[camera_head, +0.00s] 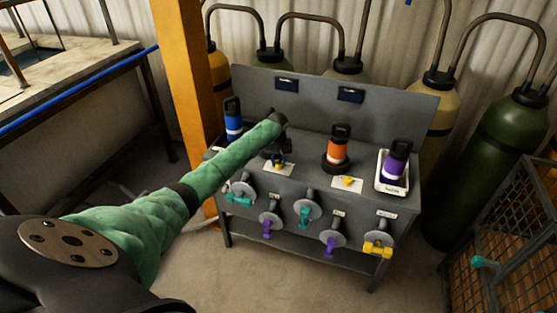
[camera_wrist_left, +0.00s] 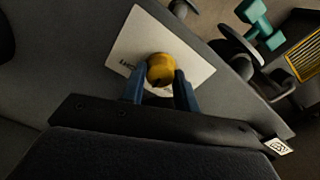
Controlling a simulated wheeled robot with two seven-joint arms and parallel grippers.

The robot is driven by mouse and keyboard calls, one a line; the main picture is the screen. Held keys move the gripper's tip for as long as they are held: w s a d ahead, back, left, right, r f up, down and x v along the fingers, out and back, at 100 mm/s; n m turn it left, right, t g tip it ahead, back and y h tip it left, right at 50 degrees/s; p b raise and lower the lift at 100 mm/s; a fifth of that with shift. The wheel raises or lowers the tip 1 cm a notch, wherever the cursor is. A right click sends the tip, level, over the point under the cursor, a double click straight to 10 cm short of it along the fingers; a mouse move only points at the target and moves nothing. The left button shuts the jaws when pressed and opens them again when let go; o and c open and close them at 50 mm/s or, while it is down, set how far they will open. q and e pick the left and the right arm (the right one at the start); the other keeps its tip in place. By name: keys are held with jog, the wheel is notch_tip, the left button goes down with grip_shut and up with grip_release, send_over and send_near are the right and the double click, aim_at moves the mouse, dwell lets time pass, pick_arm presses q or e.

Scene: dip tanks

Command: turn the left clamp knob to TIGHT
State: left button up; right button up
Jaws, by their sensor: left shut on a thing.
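The left clamp knob (camera_wrist_left: 161,69) is yellow and round, on a white label plate (camera_wrist_left: 128,44). In the wrist view the blue fingers of my left gripper (camera_wrist_left: 160,87) stand on either side of it and are shut on it. In the head view my green-sleeved left arm reaches over the grey bench, with the left gripper (camera_head: 279,161) down at the left plate (camera_head: 284,171); the knob there is mostly hidden by it. The plate's lettering is partly covered, and I cannot read the knob's setting. My right gripper is not in view.
A blue bottle (camera_head: 232,120), an orange bottle (camera_head: 337,150) and a purple bottle (camera_head: 396,165) stand on the bench. A second yellow knob (camera_head: 348,180) is right of the left plate. Several valve handles stick out in front. Gas cylinders (camera_head: 504,150) stand behind.

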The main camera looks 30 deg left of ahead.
pick_arm(q)
jog(key=m, duration=0.4)
jog(key=shift+w+r+m+p, duration=0.1)
jog(key=shift+m+p, duration=0.2)
jog(key=shift+m, duration=0.1)
jog(key=m, duration=0.4)
jog(key=shift+m, duration=0.8)
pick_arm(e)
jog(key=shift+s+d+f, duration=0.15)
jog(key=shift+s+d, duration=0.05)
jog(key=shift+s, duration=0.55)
pick_arm(q)
jog(key=shift+r, duration=0.1)
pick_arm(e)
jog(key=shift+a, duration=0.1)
pick_arm(q)
jog(key=o, duration=1)
jog(key=shift+d, duration=0.1)
